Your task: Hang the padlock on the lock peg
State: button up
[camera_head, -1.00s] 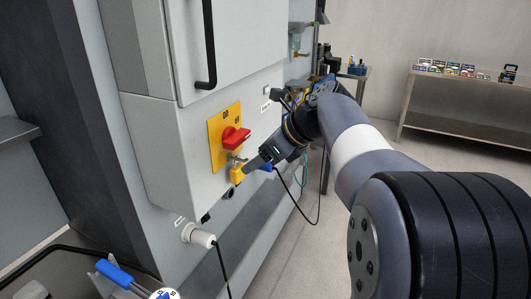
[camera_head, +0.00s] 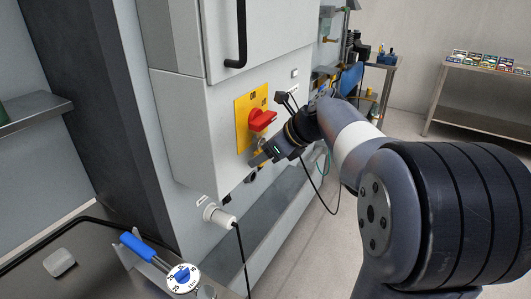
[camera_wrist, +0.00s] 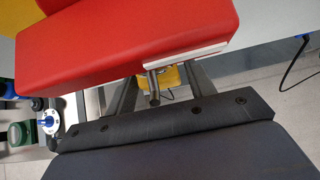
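The red switch handle (camera_head: 261,119) sits on a yellow plate (camera_head: 243,127) on the cabinet front. It fills the top of the wrist view (camera_wrist: 120,45). A short metal peg (camera_wrist: 153,88) shows just under the handle. The yellow padlock body (camera_wrist: 172,78) shows partly behind and below the peg, between my fingers; its shackle is not clear, so I cannot tell whether it is around the peg. My gripper (camera_head: 257,160) is at the peg, just below the handle. Its fingers (camera_wrist: 163,82) stand apart, with gaps visible beside the padlock.
A white plug (camera_head: 218,217) with a black cable is below the cabinet. A blue-handled tool and a round dial (camera_head: 182,278) are on the counter at the lower left.

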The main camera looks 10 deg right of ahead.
jog(key=c, duration=0.8)
jog(key=shift+r, duration=0.2)
jog(key=shift+s+d+r+p, duration=0.15)
jog(key=shift+r+p, duration=0.3)
jog(key=shift+p, duration=0.45)
jog(key=shift+d, duration=0.1)
jog(key=shift+s+d+p, duration=0.5)
jog(key=shift+s+d, duration=0.6)
jog(key=shift+s, duration=0.05)
